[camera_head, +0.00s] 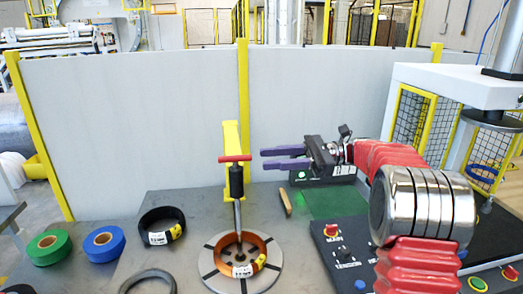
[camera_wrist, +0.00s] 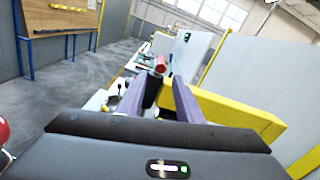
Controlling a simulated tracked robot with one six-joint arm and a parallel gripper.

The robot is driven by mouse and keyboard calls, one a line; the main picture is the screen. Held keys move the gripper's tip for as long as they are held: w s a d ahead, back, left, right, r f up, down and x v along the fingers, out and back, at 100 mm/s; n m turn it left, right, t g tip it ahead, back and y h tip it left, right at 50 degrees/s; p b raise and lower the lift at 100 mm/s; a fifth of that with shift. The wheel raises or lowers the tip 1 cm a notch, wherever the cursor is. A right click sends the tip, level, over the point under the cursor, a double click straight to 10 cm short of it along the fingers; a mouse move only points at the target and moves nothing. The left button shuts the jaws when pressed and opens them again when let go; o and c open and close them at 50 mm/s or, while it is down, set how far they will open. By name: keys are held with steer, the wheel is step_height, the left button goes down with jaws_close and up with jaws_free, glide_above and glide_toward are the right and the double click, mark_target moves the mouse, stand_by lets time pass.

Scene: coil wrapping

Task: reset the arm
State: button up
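My gripper (camera_head: 264,159) is in the air over the work table. Its two purple fingers are apart, point left, and have nothing visible between them in the head view. A red T-handle (camera_head: 235,158) on a black and steel post (camera_head: 237,185) stands just left of the fingertips, apart from them as far as I can tell. In the wrist view the fingers (camera_wrist: 160,92) are spread, and the red handle end (camera_wrist: 160,64) shows beyond and between them. My red-sleeved arm reaches in from the right.
An orange coil (camera_head: 242,268) lies around the post's foot on a round slotted plate (camera_head: 210,262). A black coil (camera_head: 162,226), green tape (camera_head: 47,247) and blue tape (camera_head: 103,243) lie to the left. A yellow upright (camera_head: 243,100) and white partitions stand behind. A control panel (camera_head: 345,262) is at right.

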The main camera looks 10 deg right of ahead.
step_height(320, 180, down, 10)
steer(key=t+h, duration=0.1)
steer(key=h, duration=0.2)
steer(key=s+f+n+h, duration=0.4)
steer(key=s+f+h, duration=0.1)
steer(key=s+f, duration=0.2)
steer(key=s+d+f+n+t+h, duration=0.1)
steer(key=s+d+n+h, duration=0.25)
steer(key=s, duration=0.45)
steer(key=s+d+n+t+h, duration=0.1)
steer(key=s+d+n+h, duration=0.1)
steer(key=s+n+h, duration=0.5)
steer(key=s+a+r+t, duration=0.1)
steer(key=s+r+t, duration=0.2)
steer(key=s, duration=0.7)
steer(key=shift+a+r+n, duration=0.4)
steer(key=shift+r+n, duration=0.05)
steer(key=shift+r, duration=0.05)
